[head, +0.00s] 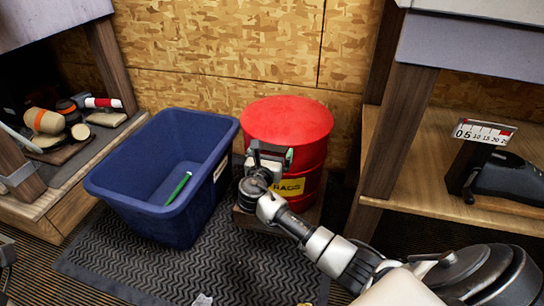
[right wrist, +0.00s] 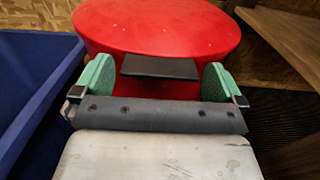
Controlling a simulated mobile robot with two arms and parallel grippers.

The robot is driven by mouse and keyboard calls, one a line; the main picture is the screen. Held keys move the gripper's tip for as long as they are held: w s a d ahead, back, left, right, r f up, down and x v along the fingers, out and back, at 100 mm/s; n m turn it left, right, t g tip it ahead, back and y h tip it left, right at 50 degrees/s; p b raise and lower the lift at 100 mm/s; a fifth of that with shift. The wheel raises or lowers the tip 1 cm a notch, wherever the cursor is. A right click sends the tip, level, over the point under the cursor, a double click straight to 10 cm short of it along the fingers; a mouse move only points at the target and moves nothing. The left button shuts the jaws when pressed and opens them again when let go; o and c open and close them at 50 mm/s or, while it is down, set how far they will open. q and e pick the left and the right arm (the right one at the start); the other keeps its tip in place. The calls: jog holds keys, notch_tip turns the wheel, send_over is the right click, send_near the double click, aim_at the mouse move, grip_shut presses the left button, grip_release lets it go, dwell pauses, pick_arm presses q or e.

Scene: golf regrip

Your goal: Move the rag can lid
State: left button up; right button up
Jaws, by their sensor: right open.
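The red rag can (head: 312,178) stands against the wooden wall with a yellow RAGS label, partly hidden by my right gripper. Its round red lid (head: 287,118) lies on top and looks closed; it also shows in the right wrist view (right wrist: 155,25). A flat black tab (right wrist: 159,67) juts from the can's front near the lid's edge. My right gripper (head: 270,154) is at the can's front, just below the lid rim. Its green fingers (right wrist: 158,78) are open, one on each side of the tab, with gaps visible.
A blue bin (head: 113,189) with a green stick (head: 178,188) in it stands left of the can. A wooden bench with a shelf (head: 400,186) is close on the right. A black ribbed mat (head: 210,262) covers the floor in front.

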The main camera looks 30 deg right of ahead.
jog(key=shift+w+d, duration=0.3)
jog(key=shift+d, duration=0.05)
jog(key=shift+c, duration=0.3)
jog(key=c, duration=1)
jog(key=shift+c, duration=0.2)
jog(key=shift+r, duration=0.2)
jog(key=shift+r+p, duration=0.1)
jog(key=shift+p, duration=0.3)
